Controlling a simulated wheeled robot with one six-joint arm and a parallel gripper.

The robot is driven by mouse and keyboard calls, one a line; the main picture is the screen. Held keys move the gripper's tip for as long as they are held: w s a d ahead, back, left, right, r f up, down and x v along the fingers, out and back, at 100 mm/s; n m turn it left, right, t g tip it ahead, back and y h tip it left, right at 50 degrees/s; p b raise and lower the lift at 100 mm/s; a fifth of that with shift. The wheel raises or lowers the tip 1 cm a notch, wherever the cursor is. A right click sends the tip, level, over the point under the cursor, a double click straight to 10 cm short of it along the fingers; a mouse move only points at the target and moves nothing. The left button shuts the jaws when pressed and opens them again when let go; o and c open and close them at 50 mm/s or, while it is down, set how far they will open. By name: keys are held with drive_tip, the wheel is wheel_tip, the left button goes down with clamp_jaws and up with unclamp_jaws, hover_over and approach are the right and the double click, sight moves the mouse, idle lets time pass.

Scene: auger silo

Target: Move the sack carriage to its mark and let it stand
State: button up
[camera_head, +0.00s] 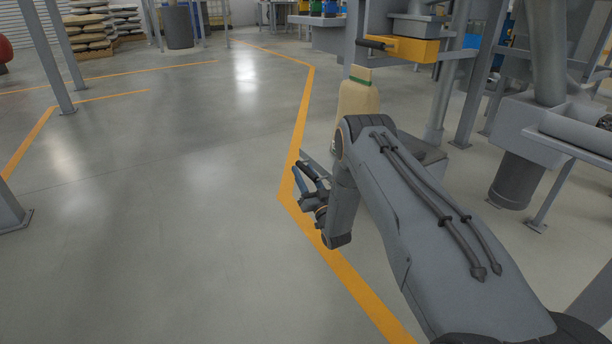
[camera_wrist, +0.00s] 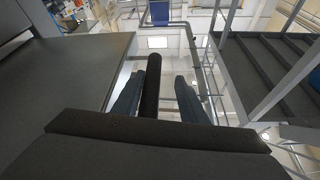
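A cream sack (camera_head: 359,104) with a green top stands upright beneath a yellow box with a dark handle (camera_head: 402,49), just beyond my arm. A grey flat surface (camera_head: 428,157) shows at its right; it may be the sack carriage's deck, mostly hidden by my arm. A dark bar (camera_head: 309,170), seemingly the carriage's handle, sticks out beside the orange floor line. My gripper (camera_head: 305,180) is low at this bar. In the wrist view the round black bar (camera_wrist: 151,88) lies between the two blue fingers, with a visible gap to the right finger.
The orange floor line (camera_head: 305,110) runs past my gripper. Open grey floor (camera_head: 150,200) lies left of it. Metal posts (camera_head: 48,55) stand at the left and silo legs (camera_head: 446,95) at the right. Stacked sacks (camera_head: 90,32) and a dark drum (camera_head: 178,27) are at the back.

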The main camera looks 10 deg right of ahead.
drive_tip(key=shift+w+r, duration=0.1)
drive_tip(key=shift+w, duration=0.4)
clamp_jaws()
drive_tip(key=shift+d, duration=0.1)
